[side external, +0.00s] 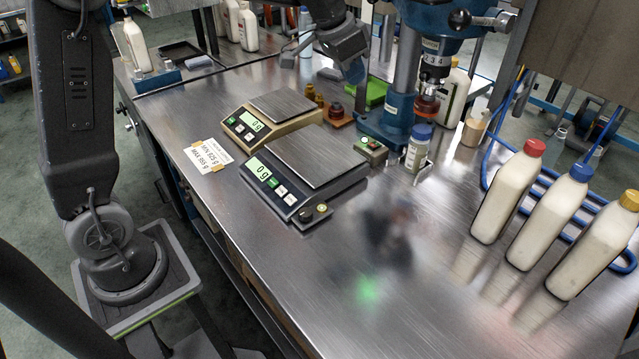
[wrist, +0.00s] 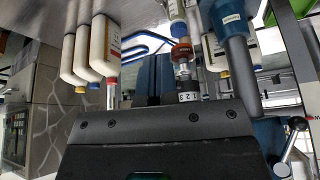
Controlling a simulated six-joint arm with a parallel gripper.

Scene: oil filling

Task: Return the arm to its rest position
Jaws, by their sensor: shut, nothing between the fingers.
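My gripper (side external: 355,72) is at the top middle of the side view, raised above the bench behind the two scales and left of the blue press (side external: 410,70). It is shut and holds nothing. In the wrist view my gripper (wrist: 154,78) points away from the camera, its dark body filling the lower middle. That view is upside down, with the white bottles (wrist: 103,48) and the press's red-brown chuck (wrist: 182,50) beyond the fingers. My arm is raised and bent, and part of it is cut off by the top of the side view.
Two scales (side external: 305,155), both reading 0 g, stand on the steel bench (side external: 330,270). A small blue-capped bottle (side external: 418,148) stands by the press. Three large capped bottles (side external: 508,192) stand at right. The front bench is clear.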

